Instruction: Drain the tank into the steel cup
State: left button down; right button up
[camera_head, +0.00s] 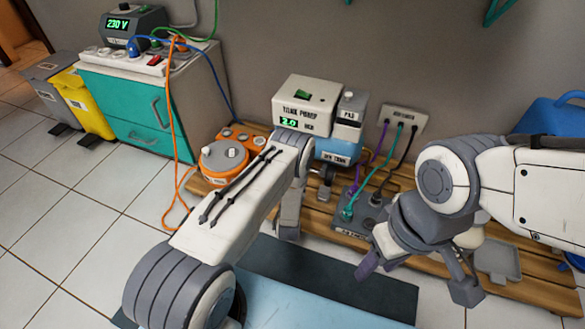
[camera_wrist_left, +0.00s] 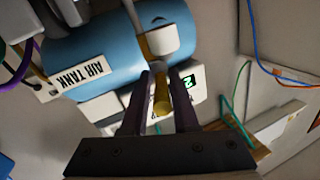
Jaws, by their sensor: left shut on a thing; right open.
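The blue air tank (camera_wrist_left: 115,45) fills the upper left of the left wrist view, its AIR TANK label upside down. In the head view the tank (camera_head: 338,150) stands below the tank power box, partly behind my left arm. My left gripper (camera_wrist_left: 163,78) is shut on a brass drain fitting (camera_wrist_left: 162,105) by the tank; its fingers lie on both sides of it. My left fingers are not clear in the head view. My right gripper (camera_head: 417,280) is open and empty over the pallet's front right. I cannot make out the steel cup in either view.
A blue container (camera_head: 550,118) stands far right.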

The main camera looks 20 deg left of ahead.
pick_arm(q)
jog(key=n+g+y+b, duration=0.4)
jog(key=n+g+b, duration=0.1)
jog(key=b, duration=0.1)
jog(key=w+d+n+g+y+b, duration=0.1)
jog(key=n+g+y+b, duration=0.4)
jog(key=g+b, duration=0.1)
jog(key=n+g+y+b, duration=0.4)
jog(key=g+b, duration=0.2)
jog(key=shift+w+d+f+n, duration=0.1)
jog(key=shift+w+d+n, duration=0.05)
jog(key=shift+w+n, duration=0.25)
pick_arm(e)
notch_tip(320, 180, down, 18)
jog(key=shift+r, duration=0.15)
pick_arm(q)
jog(key=c, duration=0.8)
grip_release()
jog(key=shift+d, duration=0.15)
